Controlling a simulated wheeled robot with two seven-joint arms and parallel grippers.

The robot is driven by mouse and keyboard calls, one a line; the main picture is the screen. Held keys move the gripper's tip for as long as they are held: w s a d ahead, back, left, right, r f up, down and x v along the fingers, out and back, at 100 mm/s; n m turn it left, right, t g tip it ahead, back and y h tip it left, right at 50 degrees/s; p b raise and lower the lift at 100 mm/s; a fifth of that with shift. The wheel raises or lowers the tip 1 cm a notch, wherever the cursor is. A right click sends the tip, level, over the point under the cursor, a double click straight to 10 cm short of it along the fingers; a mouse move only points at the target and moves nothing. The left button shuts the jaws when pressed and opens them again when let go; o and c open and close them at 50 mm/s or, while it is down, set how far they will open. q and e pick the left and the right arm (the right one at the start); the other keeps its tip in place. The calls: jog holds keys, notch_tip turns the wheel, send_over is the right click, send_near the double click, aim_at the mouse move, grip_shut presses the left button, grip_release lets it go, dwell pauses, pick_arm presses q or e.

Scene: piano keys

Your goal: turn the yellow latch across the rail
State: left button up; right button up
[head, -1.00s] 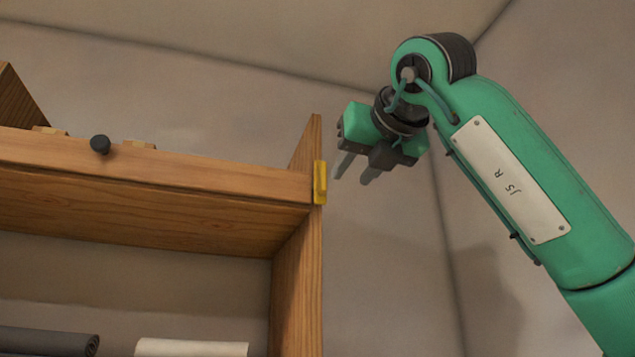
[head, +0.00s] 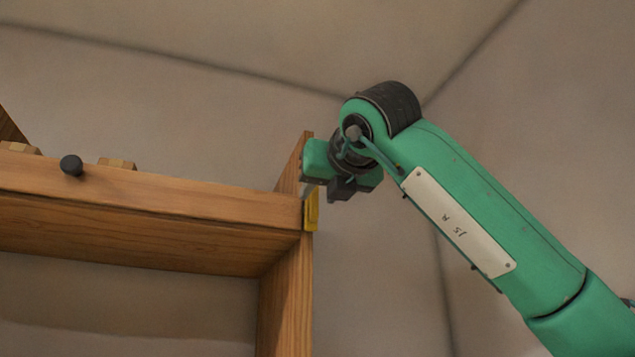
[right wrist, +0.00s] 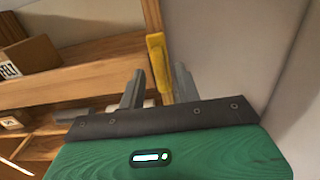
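The yellow latch (head: 311,210) is a small upright piece at the right end of the wooden rail (head: 150,195), against the side post (head: 285,300). Whether either finger touches the latch cannot be told. My left gripper is out of view.
A black knob (head: 71,165) sticks out of the rail's front at the left. Wooden blocks (head: 117,163) show above the rail. A box with a label (right wrist: 30,57) stands on the shelf in the right wrist view. Right of the post is bare wall.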

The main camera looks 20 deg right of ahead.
jog(key=shift+w+p, duration=0.3)
jog(key=shift+w, duration=0.75)
grip_shut()
